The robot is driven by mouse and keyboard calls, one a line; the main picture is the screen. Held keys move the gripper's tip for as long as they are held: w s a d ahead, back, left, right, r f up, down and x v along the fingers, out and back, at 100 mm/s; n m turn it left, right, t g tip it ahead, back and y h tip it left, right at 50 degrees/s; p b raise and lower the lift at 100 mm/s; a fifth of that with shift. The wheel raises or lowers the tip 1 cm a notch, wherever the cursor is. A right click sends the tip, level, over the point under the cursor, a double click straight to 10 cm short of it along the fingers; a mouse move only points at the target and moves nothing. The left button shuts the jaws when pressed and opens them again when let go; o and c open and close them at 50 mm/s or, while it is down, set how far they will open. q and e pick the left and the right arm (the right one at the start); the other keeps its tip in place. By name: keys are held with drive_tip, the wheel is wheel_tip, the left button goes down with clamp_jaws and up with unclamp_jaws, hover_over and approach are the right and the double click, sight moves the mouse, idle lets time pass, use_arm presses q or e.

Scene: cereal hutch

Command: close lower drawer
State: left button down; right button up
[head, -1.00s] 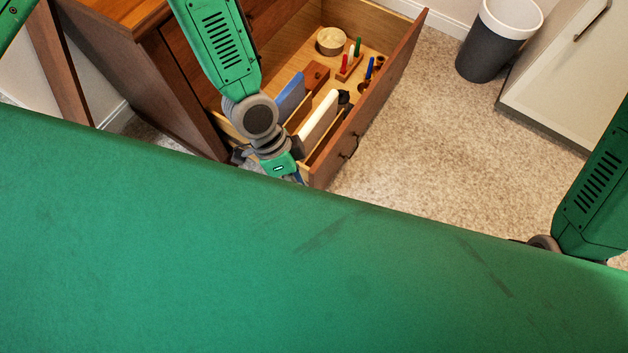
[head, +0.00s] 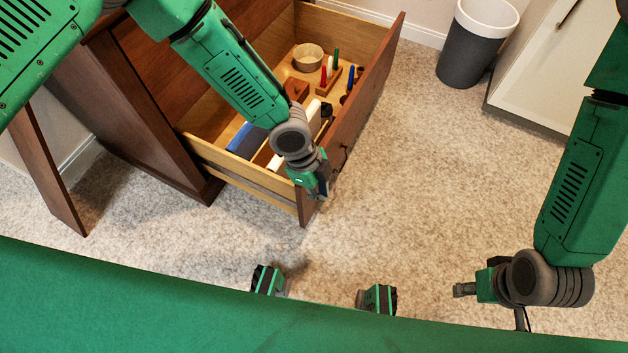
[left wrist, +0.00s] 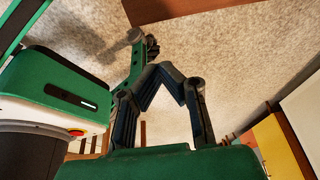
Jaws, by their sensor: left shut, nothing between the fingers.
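The lower drawer stands pulled out from the brown wooden hutch (head: 140,110). Its drawer front (head: 365,95) faces right over the carpet, and its pale near side wall (head: 240,172) shows. My left gripper (head: 320,192) is at the near end of the drawer front, partly covering it and the dark handle (head: 343,158). Whether it touches the front I cannot tell. In the left wrist view its fingers (left wrist: 165,70) meet with nothing between them. My right gripper (head: 465,290) is low at the right, away from the drawer; its fingers are too small to read.
The drawer holds a round bowl (head: 307,57), a peg block (head: 329,78), a blue item (head: 246,140) and other items. A grey bin (head: 470,50) and a white cabinet (head: 530,75) stand at the back right. Carpet (head: 420,170) right of the drawer is clear.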

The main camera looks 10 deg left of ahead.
use_arm(q)
drive_tip(key=a, duration=0.2)
drive_tip(key=w+a+b, duration=0.1)
drive_tip(key=shift+w+a+f, duration=0.1)
drive_tip(key=shift+a+f, duration=0.1)
drive_tip(key=shift+a, duration=0.15)
use_arm(e)
drive_tip(key=shift+f, duration=0.8)
